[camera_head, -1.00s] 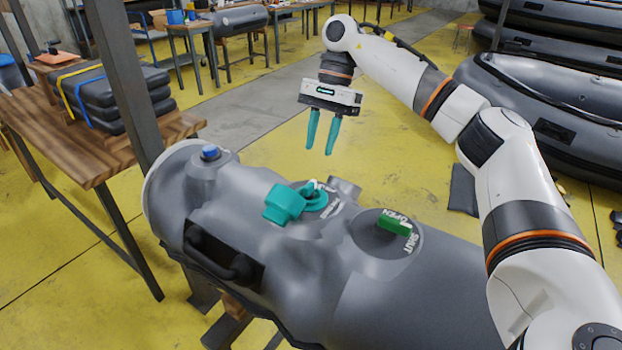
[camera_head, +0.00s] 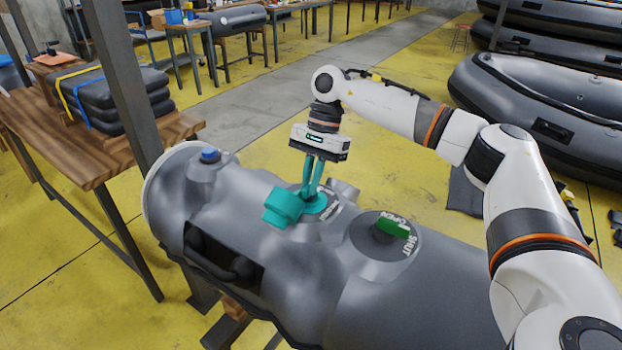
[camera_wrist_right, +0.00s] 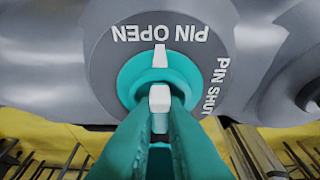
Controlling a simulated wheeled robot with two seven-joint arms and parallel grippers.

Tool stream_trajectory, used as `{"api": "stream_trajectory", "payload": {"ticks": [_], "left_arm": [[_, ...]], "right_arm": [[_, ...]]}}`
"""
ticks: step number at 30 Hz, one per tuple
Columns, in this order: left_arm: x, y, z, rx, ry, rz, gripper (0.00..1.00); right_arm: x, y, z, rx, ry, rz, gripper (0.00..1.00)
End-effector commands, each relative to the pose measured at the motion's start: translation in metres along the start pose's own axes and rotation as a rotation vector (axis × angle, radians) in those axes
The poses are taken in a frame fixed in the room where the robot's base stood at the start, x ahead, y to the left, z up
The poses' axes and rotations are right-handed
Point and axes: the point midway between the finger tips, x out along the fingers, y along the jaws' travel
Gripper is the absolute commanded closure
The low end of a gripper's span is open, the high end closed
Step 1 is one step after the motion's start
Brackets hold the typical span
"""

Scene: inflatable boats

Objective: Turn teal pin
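The teal pin is set in the top of a grey inflatable tube; it shows in the head view (camera_head: 316,204) and in the wrist view (camera_wrist_right: 128,80). It has a round teal base and a white pointer, which lines up with the words PIN OPEN in the wrist view. PIN SHUT is printed to the right. My right gripper (camera_head: 308,190) points down at the pin. In the wrist view its teal fingers (camera_wrist_right: 160,105) lie close on both sides of the pin's white-marked grip. My left gripper is out of view.
A teal cap (camera_head: 284,206) lies right beside the pin. A green knob (camera_head: 394,229) marked OPEN and SHUT and a blue valve (camera_head: 209,154) are on the same tube. A wooden table (camera_head: 100,155) stands at the left, near a dark post (camera_head: 115,70).

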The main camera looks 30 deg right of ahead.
Motion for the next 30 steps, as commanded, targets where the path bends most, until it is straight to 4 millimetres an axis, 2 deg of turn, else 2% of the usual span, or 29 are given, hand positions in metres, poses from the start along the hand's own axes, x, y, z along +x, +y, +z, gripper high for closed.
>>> {"api": "stream_trajectory", "payload": {"ticks": [14,20,30], "left_arm": [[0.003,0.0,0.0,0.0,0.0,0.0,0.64],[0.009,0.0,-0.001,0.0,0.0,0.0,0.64],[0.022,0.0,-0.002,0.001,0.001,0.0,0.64]], "right_arm": [[0.001,-0.001,0.0,0.05,0.001,0.02,1.0],[0.002,-0.003,0.001,0.163,0.0,0.066,1.0],[0.002,-0.006,-0.001,0.449,-0.001,0.187,1.0]]}}
